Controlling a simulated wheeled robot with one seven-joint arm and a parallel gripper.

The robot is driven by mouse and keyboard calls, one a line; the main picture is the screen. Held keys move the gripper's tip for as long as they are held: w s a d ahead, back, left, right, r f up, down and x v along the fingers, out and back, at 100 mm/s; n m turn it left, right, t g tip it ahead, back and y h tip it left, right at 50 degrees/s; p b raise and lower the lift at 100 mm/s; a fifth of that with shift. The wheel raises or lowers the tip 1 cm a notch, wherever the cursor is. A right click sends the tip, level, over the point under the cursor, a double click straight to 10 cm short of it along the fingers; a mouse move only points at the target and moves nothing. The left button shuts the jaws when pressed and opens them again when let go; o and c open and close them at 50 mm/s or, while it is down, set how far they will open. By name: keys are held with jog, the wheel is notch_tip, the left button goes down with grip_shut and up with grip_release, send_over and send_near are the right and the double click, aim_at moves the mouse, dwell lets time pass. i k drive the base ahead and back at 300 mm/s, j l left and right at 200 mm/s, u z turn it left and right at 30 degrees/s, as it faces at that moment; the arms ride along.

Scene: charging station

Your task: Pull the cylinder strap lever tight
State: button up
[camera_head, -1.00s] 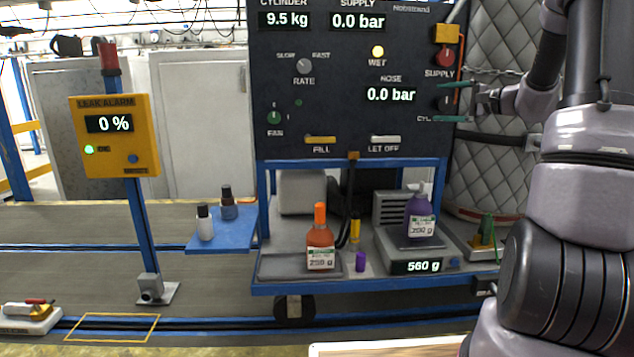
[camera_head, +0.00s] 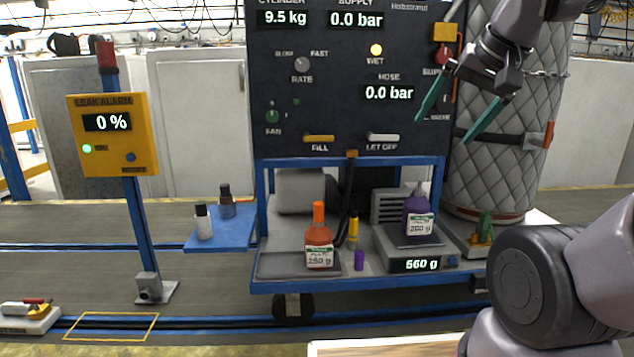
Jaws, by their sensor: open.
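The cylinder (camera_head: 490,170) stands upright at the right of the charging panel, wrapped in a grey quilted jacket. A dark strap (camera_head: 510,141) runs around it at mid height. An orange-red lever (camera_head: 549,134) sits at the strap's right end, standing out from the cylinder's side. My gripper (camera_head: 447,130) is open, with its two teal fingers spread and pointing down and left. It hangs in front of the panel's right edge and the cylinder's left side, left of the lever and apart from it. No object shows between the fingers.
A chain (camera_head: 540,74) crosses the cylinder above the strap. The panel (camera_head: 330,90) stands to the left, with a red supply knob (camera_head: 445,53) close to my gripper. Below, a shelf holds an orange bottle (camera_head: 319,245) and a purple bottle (camera_head: 418,215) on a scale (camera_head: 395,262).

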aim_at(545, 144)
jog(key=z, duration=1.2)
jog(key=i+l, duration=0.1)
jog(key=i, duration=0.45)
jog(key=u, duration=0.05)
